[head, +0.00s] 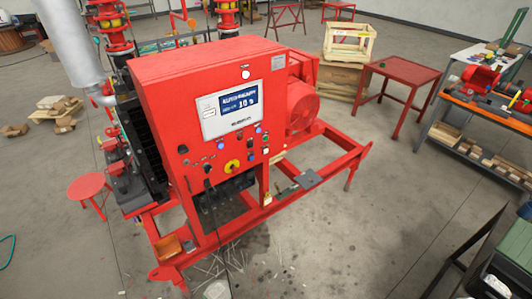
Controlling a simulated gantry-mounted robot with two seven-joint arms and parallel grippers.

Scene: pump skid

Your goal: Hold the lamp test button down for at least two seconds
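A red control cabinet (205,95) stands on a red skid frame (340,165), its front panel facing me. The panel carries a lit display (238,99), several small buttons and lamps, and a yellow rotary switch (231,167). Blue lights glow at the left (221,146) and right (257,130) below the display. A white button or lamp (266,150) sits at the lower right. A round white light (245,74) is above the display. The labels are too small to read, so I cannot tell which is the lamp test button. Neither gripper is in view.
A red stool (87,186) stands left of the skid. A red table (403,70) and wooden crates (348,45) stand behind right. A workbench (490,110) runs along the right. Litter (205,268) lies before the skid.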

